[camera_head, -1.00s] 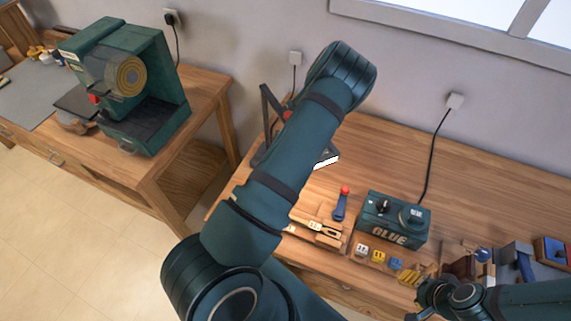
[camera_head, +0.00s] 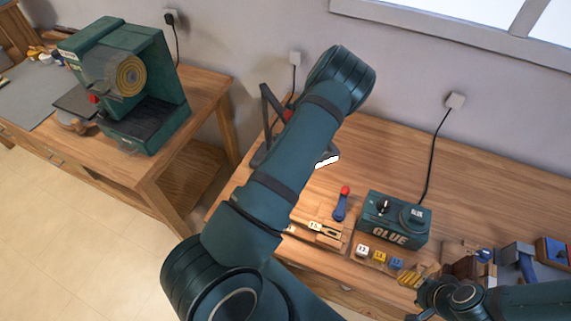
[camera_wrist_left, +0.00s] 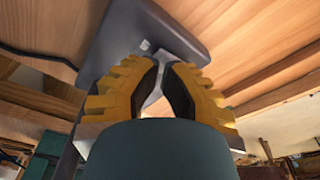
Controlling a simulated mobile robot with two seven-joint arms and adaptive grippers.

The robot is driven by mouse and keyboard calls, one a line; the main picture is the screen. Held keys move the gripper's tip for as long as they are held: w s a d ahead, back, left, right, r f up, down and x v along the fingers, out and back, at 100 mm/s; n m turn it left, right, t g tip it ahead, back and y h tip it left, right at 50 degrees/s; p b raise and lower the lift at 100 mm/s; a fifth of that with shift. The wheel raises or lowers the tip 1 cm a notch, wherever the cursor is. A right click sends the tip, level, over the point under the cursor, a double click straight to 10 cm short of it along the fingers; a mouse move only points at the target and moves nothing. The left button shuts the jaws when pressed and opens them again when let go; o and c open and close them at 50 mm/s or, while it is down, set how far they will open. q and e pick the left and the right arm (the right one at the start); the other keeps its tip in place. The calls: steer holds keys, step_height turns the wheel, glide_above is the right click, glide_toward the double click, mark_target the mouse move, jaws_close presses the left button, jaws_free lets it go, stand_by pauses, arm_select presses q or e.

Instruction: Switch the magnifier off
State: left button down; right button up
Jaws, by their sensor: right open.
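The magnifier stands at the back left of the workbench; its dark folding arm (camera_head: 266,112) shows beside my left arm, which hides much of the rest. A bright white patch on a dark part (camera_head: 327,161) shows just right of my arm. In the left wrist view a dark grey plate (camera_wrist_left: 185,35) with a small pale knob-like piece (camera_wrist_left: 145,45) lies just beyond my left gripper (camera_wrist_left: 160,68). Its yellow fingers are close together, with a pale strip visible between them; contact is unclear. My right gripper (camera_head: 414,284) is open at the front right, by the bench edge.
A green glue box (camera_head: 393,221) stands mid-bench, with a red-and-blue tool (camera_head: 342,203) and a wooden holder (camera_head: 318,231) to its left. Small coloured blocks (camera_head: 379,257) lie in front. A green machine (camera_head: 145,95) stands on another table at left. Bare bench lies behind the glue box.

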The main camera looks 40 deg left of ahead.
arm_select(q)
steer(key=shift+f+b, duration=0.3)
steer(key=shift+f, duration=0.35)
steer(key=shift+s+d+f, duration=0.1)
steer(key=shift+s+f, duration=0.15)
steer(key=shift+f, duration=0.25)
stand_by(0.4)
steer(key=shift+w+r+p, duration=0.15)
steer(key=shift+r+p, duration=0.5)
steer(key=shift+r, duration=0.05)
steer(key=shift+d+r+p, duration=0.1)
steer(key=shift+r+p, duration=0.5)
steer(key=shift+r, duration=0.4)
steer(key=shift+w+r, duration=0.1)
steer(key=shift+r, duration=1.85)
